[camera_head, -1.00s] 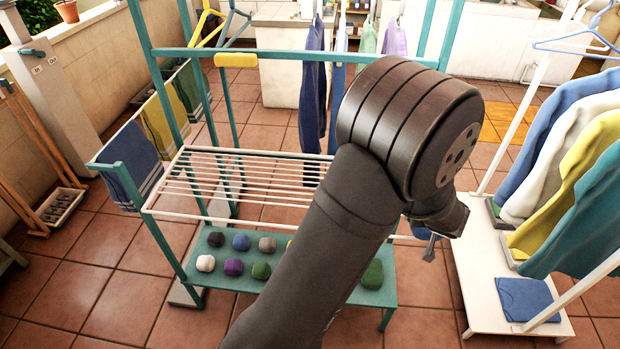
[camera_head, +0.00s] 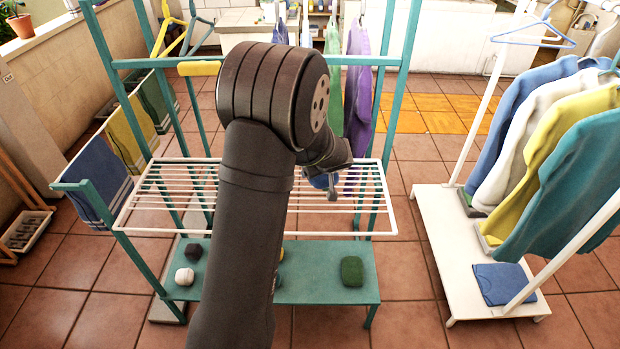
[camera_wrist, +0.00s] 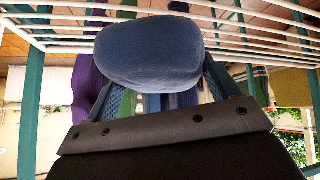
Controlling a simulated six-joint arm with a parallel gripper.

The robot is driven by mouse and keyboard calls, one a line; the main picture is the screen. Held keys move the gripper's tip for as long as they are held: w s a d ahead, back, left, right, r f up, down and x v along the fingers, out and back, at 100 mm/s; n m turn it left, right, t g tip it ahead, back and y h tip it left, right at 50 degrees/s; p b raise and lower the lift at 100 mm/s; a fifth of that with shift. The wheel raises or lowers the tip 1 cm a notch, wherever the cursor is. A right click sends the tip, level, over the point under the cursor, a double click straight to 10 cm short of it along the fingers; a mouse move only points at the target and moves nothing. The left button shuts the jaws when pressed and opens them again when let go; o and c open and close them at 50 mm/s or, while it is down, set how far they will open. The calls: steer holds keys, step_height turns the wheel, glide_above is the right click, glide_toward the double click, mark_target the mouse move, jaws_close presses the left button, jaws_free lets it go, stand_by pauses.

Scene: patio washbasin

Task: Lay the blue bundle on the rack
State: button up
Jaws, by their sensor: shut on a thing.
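My gripper (camera_head: 332,185) is at the right part of the white wire rack (camera_head: 345,234), in front of the hanging clothes in the head view. It is shut on the blue bundle (camera_head: 318,181), which is mostly hidden behind the gripper there. In the wrist view the rounded blue bundle (camera_wrist: 150,50) fills the upper middle, held at the end of my gripper. White rack bars (camera_wrist: 255,50) show behind and beside it. I cannot tell whether the bundle touches the bars. The visible rack bars carry nothing.
Below the rack, a teal shelf (camera_head: 320,288) holds bundles, including a green one (camera_head: 351,271) and a white one (camera_head: 185,276). Teal posts frame the rack, with towels (camera_head: 92,178) at left. A white clothes stand (camera_head: 440,240) is at right, with a folded blue cloth (camera_head: 503,284).

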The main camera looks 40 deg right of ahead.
steer(key=w+f, duration=0.1)
steer(key=w, duration=0.1)
steer(key=shift+w+a+f, duration=0.1)
steer(key=shift+w+f, duration=0.2)
steer(key=shift+f, duration=1.95)
steer(key=o, duration=0.9)
steer(key=shift+f, duration=0.15)
steer(key=shift+o, duration=0.2)
steer(key=shift+r, duration=0.2)
steer(key=v, duration=1.2)
